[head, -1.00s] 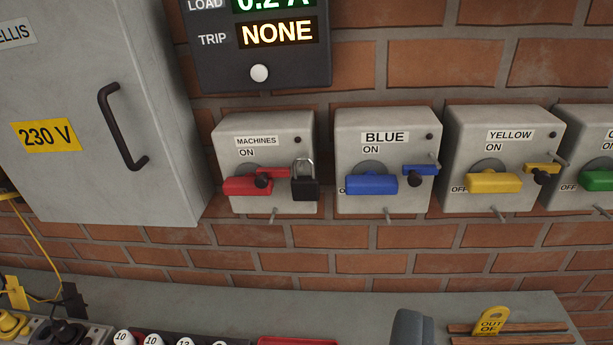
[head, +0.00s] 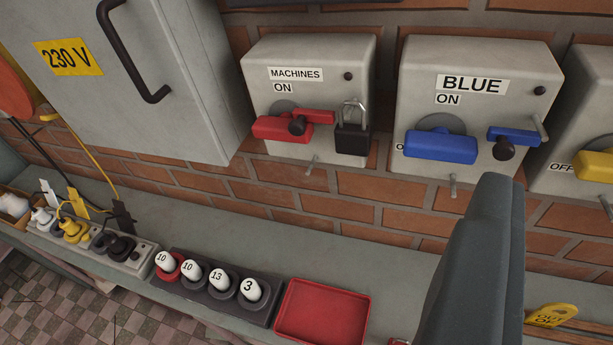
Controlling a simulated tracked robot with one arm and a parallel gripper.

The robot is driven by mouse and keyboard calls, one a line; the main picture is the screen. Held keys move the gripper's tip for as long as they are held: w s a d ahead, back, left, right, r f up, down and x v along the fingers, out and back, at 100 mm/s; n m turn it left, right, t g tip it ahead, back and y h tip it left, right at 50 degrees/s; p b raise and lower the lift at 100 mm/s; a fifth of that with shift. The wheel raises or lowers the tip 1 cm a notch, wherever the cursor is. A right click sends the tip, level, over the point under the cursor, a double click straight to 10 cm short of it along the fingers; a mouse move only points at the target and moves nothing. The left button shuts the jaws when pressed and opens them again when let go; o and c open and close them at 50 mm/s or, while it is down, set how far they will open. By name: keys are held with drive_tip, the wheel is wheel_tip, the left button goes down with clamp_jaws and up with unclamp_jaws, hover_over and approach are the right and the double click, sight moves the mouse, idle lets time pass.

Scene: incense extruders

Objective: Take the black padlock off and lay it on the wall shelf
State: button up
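The black padlock (head: 352,139) hangs by its silver shackle at the right side of the red handle (head: 282,127) on the MACHINES switch box (head: 330,70). The wall shelf (head: 395,270) is the grey ledge that runs along the brick wall below the boxes. One dark grey finger of my gripper (head: 480,255) shows at the lower right, in front of the shelf and below the BLUE box. It is apart from the padlock. The other finger is not visible, so the opening cannot be judged.
A red tray (head: 322,312), a black rack (head: 184,287) of several numbered white fuses and a socket strip (head: 140,256) with plugs occupy the shelf. A yellow tag (head: 551,314) lies at right. A blue-handled box (head: 480,90) neighbours MACHINES. A grey cabinet (head: 195,80) stands left.

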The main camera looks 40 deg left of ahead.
drive_tip(key=w+a+f+n+g+y+p, duration=0.1)
drive_tip(key=w+a+f+y+p, duration=0.1)
drive_tip(key=w+a+f+p, duration=0.45)
drive_tip(key=n+g+p, duration=0.1)
drive_tip(key=n+p, duration=0.1)
drive_tip(key=p, duration=0.9)
approach(351, 141)
drive_tip(key=shift+y, duration=0.5)
drive_tip(key=shift+d+f+p+x, duration=0.15)
drive_tip(key=shift+p+x, duration=0.6)
drive_tip(key=shift+x, duration=1.65)
drive_tip(key=shift+d+f+p+x, duration=0.15)
drive_tip(key=shift+p+x, duration=0.6)
drive_tip(key=shift+x, duration=1.6)
drive_tip(key=c, duration=0.8)
drive_tip(key=shift+r, duration=0.2)
drive_tip(key=shift+s+b, duration=0.1)
drive_tip(key=shift+b, duration=0.2)
